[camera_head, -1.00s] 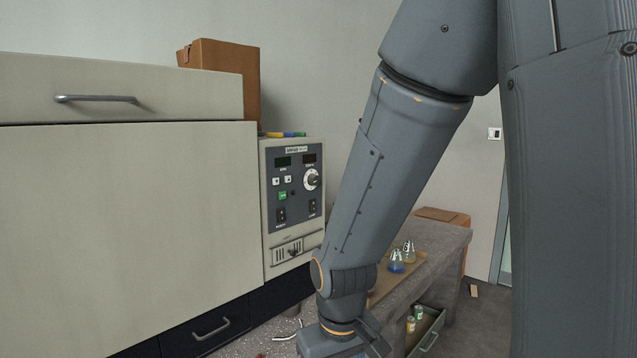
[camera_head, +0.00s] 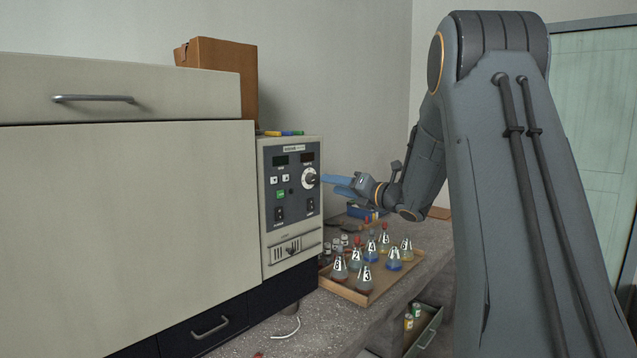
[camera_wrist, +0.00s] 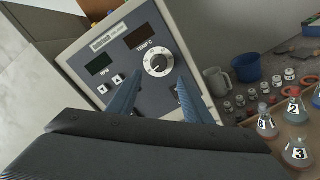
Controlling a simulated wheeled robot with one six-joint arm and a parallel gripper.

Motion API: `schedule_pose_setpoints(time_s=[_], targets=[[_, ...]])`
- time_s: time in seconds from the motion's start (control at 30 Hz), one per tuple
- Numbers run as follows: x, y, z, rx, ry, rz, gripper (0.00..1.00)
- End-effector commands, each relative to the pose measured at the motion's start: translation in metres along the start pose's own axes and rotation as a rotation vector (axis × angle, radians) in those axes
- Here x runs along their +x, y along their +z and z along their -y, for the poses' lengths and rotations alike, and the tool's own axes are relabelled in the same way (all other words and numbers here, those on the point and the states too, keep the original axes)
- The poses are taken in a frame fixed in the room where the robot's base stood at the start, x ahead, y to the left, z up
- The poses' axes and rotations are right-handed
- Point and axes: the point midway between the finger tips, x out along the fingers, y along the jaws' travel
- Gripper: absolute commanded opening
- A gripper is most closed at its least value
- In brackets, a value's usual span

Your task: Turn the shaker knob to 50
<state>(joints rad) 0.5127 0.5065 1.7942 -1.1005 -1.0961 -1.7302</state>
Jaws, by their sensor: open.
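The shaker's control panel (camera_head: 292,190) faces the bench in the head view, with two dark displays, small buttons and switches. Its round knob (camera_head: 310,178) has a white dial and sits at the upper right of the panel. In the wrist view the knob (camera_wrist: 158,62) lies below the display labelled TEMP C, just beyond my fingertips. Its exact setting is too small to read. My gripper (camera_head: 335,181) is open, its blue fingers pointing at the knob from the right. In the wrist view the fingers (camera_wrist: 158,92) are spread, with no visible grip on the knob.
A wooden tray (camera_head: 345,292) of numbered flasks stands on the bench below my gripper. A blue bin (camera_wrist: 246,67), a grey mug (camera_wrist: 217,80) and several small vials are near the wall. An open drawer (camera_head: 428,335) juts out below the bench.

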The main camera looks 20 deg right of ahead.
Motion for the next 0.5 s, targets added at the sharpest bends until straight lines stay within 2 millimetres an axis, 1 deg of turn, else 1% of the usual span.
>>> schedule_pose_setpoints(time_s=[0.13,0.4,0.5], targets=[[0.011,0.001,-0.002,-0.017,0.012,-0.003,0.46],[0.052,0.001,-0.003,-0.013,0.010,-0.002,0.46],[0.065,0.001,-0.003,-0.013,0.010,-0.002,0.46]])
